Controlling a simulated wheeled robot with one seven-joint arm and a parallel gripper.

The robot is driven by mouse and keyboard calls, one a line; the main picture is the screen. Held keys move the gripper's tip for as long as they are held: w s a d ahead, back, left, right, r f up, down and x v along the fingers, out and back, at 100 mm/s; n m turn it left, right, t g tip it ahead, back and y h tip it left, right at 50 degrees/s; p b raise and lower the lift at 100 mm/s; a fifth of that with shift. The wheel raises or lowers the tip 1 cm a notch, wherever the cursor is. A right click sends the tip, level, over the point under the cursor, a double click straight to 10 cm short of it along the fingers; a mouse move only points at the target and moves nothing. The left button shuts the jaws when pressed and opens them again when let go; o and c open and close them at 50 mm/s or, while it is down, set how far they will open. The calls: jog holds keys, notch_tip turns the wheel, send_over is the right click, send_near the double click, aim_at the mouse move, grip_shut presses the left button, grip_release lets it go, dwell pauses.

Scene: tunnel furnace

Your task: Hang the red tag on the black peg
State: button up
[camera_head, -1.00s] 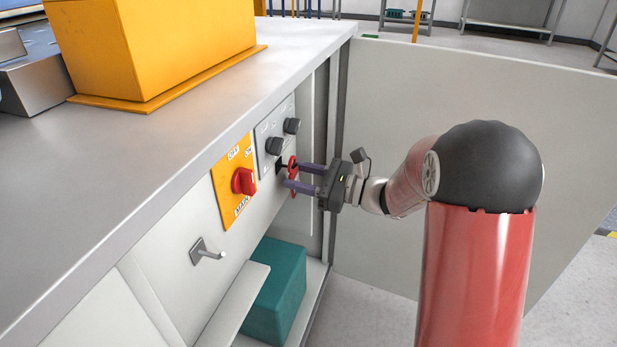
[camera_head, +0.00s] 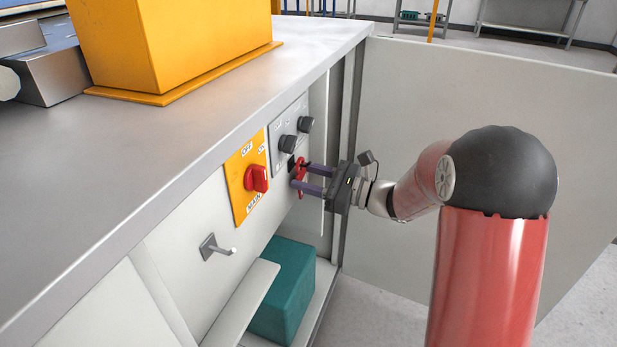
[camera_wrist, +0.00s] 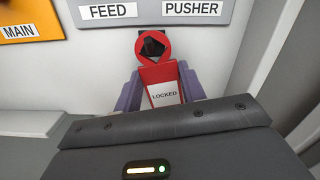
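The red tag (camera_wrist: 159,72) has a ring at its top and a white "LOCKED" label. In the wrist view, the black peg (camera_wrist: 152,45) shows inside the ring's opening. In the head view, the tag (camera_head: 302,188) is upright close to the panel, and the peg (camera_head: 306,163) appears to pass through its ring. My gripper (camera_wrist: 160,87) has its two purple fingers against the tag's left and right edges, below the ring. The gripper (camera_head: 306,178) also shows in the head view. How far the ring sits along the peg is hard to tell.
Left of the peg are a yellow plate with a red main switch (camera_head: 256,178) and a metal hook (camera_head: 216,248). Black knobs (camera_head: 288,145) sit above. The counter edge (camera_head: 245,120) overhangs the panel. A teal box (camera_head: 286,290) stands below. A side panel (camera_head: 470,110) stands behind my arm.

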jog(key=o, duration=0.5)
jog(key=v, duration=0.7)
jog(key=s+a+r+n+g+h+p, duration=0.1)
jog(key=s+r+n+g+h+p, duration=0.25)
jog(key=s, duration=0.55)
jog(key=s+r+n+g+h+p, duration=0.1)
jog(key=s+n+g+h, duration=0.1)
jog(key=s+n+h, duration=0.45)
jog(key=s+d+r+n+t+h+p, duration=0.1)
jog(key=s+d+n+h, duration=0.1)
jog(key=s+d+n, duration=0.1)
jog(key=s+d+r+n+t+h+p, duration=0.1)
jog(key=s+d+n+t+h, duration=0.1)
jog(key=s+d+n+h, duration=0.1)
jog(key=s+d+r+n+t+h+p, duration=0.1)
jog(key=s+d+r+n+t+h, duration=0.1)
jog(key=s+d+n, duration=0.1)
jog(key=shift+s+d+r+h+p, duration=0.15)
jog(key=shift+s+d, duration=0.2)
jog(key=shift+d, duration=0.25)
jog(key=shift+s+d+f+h+p, duration=0.15)
jog(key=shift+s+d, duration=0.2)
jog(key=shift+d, duration=0.3)
